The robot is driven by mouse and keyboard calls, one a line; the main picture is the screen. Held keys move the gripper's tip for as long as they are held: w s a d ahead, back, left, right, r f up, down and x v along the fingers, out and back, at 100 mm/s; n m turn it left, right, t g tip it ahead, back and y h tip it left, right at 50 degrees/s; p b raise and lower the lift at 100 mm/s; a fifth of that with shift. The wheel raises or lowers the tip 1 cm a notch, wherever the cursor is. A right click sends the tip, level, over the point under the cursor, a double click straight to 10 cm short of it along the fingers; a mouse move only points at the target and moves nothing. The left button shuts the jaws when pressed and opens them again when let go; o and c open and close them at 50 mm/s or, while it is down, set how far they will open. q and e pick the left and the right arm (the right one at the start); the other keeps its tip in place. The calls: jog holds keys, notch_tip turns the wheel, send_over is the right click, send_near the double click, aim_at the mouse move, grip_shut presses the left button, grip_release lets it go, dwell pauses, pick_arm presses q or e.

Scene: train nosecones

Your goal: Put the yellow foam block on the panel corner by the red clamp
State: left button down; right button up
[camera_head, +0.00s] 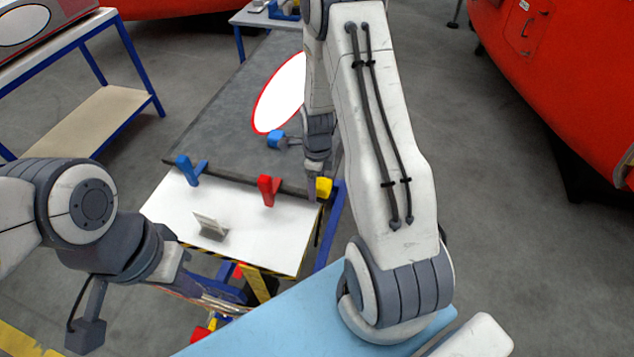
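The yellow foam block (324,187) is at the right corner where the white panel (245,228) meets the dark grey panel (225,130). The red clamp (267,190) stands upright on the seam between the panels, left of the block. My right gripper (313,193) points down at the block, its visible finger against or just in front of the block's left side. The other finger is hidden, so I cannot tell whether it grips the block. My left gripper (215,300) is low at the left, near the white panel's front edge; its fingertips are unclear.
A blue clamp (190,170) stands on the seam further left. A small grey bracket (210,227) is on the white panel. A blue-headed tool (277,140) lies on the dark panel near a red-rimmed white oval (279,92). A blue-legged table (105,108) stands left.

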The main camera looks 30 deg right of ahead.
jog(key=shift+r, duration=0.45)
notch_tip(320, 180, up, 12)
jog(key=f+b, duration=0.1)
jog(key=b, duration=0.2)
jog(key=s+a+r+n, duration=0.3)
jog(key=s+a+n, duration=0.1)
jog(key=a+n, duration=0.5)
jog(key=s+a+r+n, duration=0.3)
jog(key=s+a+n, duration=0.1)
jog(key=a+n, duration=0.5)
jog(key=s+a+r+n+y, duration=0.1)
jog(key=s+a+n, duration=0.5)
jog(key=s+n, duration=0.7)
jog(key=shift+a+r+n, duration=0.15)
jog(key=shift+r+n, duration=0.5)
jog(key=shift+n, duration=1.35)
